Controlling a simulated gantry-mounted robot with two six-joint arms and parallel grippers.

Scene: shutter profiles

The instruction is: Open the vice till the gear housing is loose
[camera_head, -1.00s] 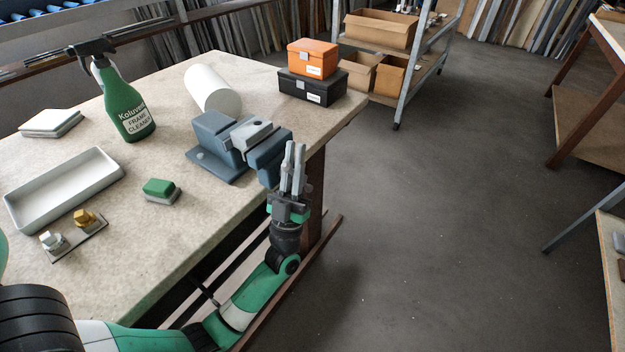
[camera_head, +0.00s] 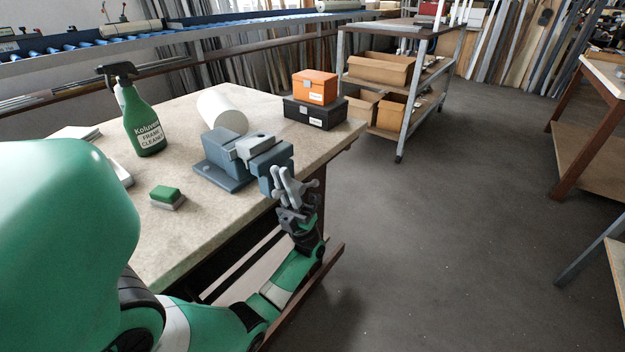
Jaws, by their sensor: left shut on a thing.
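The blue-grey vice (camera_head: 223,178) stands at the right edge of the workbench. A light grey gear housing (camera_head: 256,143) sits at its jaws; whether it is pinched or loose I cannot tell. The front jaw (camera_head: 270,160) overhangs the bench edge. My left gripper (camera_head: 291,186) is at the vice's front, below the front jaw, shut on the vice handle (camera_head: 280,180). The gripper fingers hide much of the handle. My right gripper is not in view.
A green-and-grey sponge (camera_head: 167,197), a spray bottle (camera_head: 143,125), a white roll (camera_head: 222,112), and orange (camera_head: 315,87) and black (camera_head: 314,112) boxes stand on the bench. My own green arm covers the left side. The floor right of the bench is clear.

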